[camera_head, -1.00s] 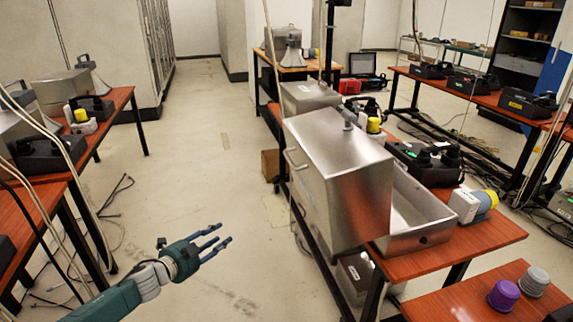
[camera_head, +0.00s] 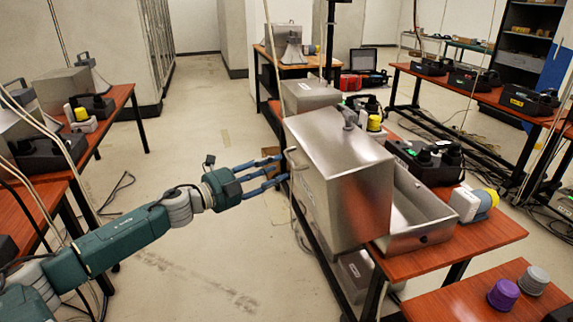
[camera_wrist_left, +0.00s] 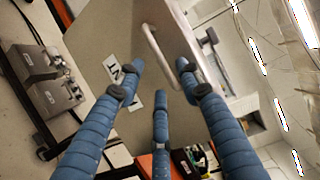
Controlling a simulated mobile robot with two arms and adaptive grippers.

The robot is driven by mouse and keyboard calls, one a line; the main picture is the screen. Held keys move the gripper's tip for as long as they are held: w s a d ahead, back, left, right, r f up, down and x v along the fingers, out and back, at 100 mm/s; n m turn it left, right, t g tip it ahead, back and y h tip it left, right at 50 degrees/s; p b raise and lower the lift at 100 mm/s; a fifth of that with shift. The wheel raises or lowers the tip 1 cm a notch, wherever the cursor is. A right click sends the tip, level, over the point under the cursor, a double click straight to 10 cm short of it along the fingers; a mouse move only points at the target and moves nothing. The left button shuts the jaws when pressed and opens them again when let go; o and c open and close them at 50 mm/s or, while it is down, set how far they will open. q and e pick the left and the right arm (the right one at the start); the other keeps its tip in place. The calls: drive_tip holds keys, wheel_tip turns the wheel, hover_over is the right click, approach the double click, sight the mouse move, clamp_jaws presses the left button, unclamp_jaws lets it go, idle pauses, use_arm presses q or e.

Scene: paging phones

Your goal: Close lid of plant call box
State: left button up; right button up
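The plant call box is a brushed-metal case on the red-brown table. Its lid (camera_head: 335,165) is swung open and stands to the left of the open shallow base (camera_head: 412,222). A bar handle (camera_head: 291,160) is on the lid's left side; it also shows in the left wrist view (camera_wrist_left: 160,50). My left gripper (camera_head: 281,172) has its blue fingers spread, with the tips close to the handle. In the left wrist view the fingers (camera_wrist_left: 158,78) are apart with nothing held. I cannot tell whether they touch the handle. My right gripper is not in view.
A black phone (camera_head: 428,160) and a grey-blue plug (camera_head: 474,204) stand right of the box. Purple (camera_head: 503,295) and grey (camera_head: 533,279) caps sit on the front table. Left tables hold more devices. The floor aisle (camera_head: 190,130) is clear.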

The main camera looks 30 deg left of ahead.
use_arm(q)
drive_tip(key=shift+p+x, duration=0.6)
drive_tip(key=shift+x, duration=1.9)
drive_tip(key=shift+f, duration=0.1)
clamp_jaws()
